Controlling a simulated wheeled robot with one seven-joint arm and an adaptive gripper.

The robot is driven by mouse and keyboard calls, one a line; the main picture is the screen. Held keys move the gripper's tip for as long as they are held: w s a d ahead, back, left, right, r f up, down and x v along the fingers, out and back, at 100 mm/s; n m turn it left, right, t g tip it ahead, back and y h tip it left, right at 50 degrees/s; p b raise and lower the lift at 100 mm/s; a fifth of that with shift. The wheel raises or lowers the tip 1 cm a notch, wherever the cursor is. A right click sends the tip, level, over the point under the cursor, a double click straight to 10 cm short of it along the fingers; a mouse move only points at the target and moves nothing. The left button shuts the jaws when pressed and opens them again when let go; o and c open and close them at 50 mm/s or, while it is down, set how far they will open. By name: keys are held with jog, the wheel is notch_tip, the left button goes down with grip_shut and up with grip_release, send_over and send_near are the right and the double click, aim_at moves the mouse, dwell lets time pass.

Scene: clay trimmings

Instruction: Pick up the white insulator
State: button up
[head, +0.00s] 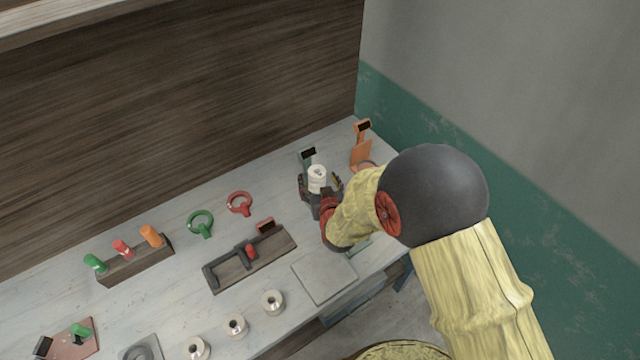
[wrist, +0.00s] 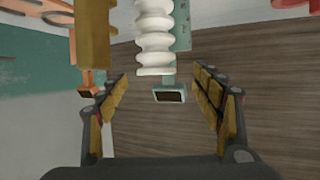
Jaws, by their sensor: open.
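The white insulator (head: 317,179) is a ribbed white cylinder near the right end of the bench, beside a teal stand. In the wrist view the insulator (wrist: 155,38) enters from the top, slightly left of centre, its ribs stacked along its length. My gripper (head: 320,194) is at the insulator, with dark fingers on either side of it in the head view. In the wrist view my gripper (wrist: 160,76) is open, its yellow-padded fingers spread wide. The insulator lies in line with the gap, with space on both sides. Its lower part is hidden in the head view.
The teal stand (head: 308,156) with a dark display is just behind the insulator. An orange stand (head: 361,152) stands to the right. A red ring (head: 239,203), a green ring (head: 200,222) and a dark wooden tray (head: 225,272) lie left. A flat grey plate (head: 324,276) lies in front.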

aim_at(317, 172)
jog(key=shift+d+x, duration=0.15)
jog(key=shift+x, duration=1.2)
jog(key=shift+d+x, duration=0.1)
jog(key=shift+x, duration=1.3)
jog(key=shift+w+r, duration=0.1)
jog(key=shift+c, duration=1.3)
grip_shut()
jog(key=shift+r, duration=0.1)
